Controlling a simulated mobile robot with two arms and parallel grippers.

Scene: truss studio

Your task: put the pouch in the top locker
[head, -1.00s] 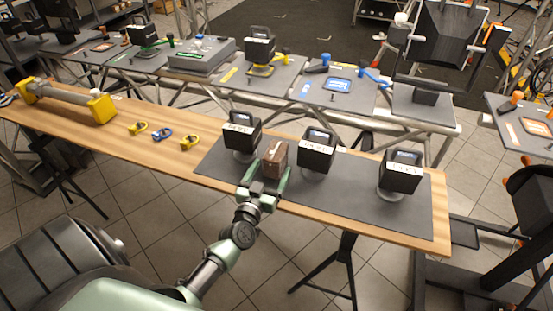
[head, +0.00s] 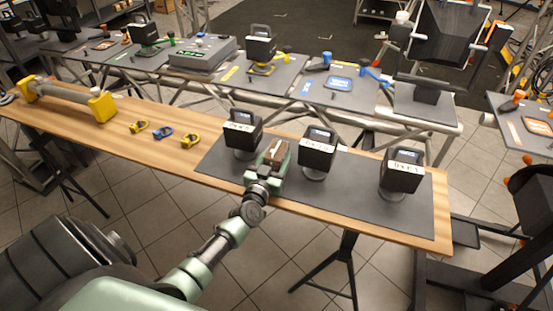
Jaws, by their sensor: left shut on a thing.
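The brown pouch (head: 275,148) is at the grey mat on the wooden table, between two black box-shaped units. My left gripper (head: 271,161) reaches in from the table's front edge. Its green fingers are shut on the pouch, one on each side, and hide part of it. I cannot tell whether the pouch still touches the mat. My right gripper is not in view. I cannot make out a locker in this view.
Black units stand close by at the left (head: 242,131) and right (head: 317,149) of the pouch, with another (head: 401,170) further right. Yellow and blue shackles (head: 163,134) and a yellow-ended bar (head: 66,96) lie left on the wooden table (head: 184,164). Grey workstations stand behind.

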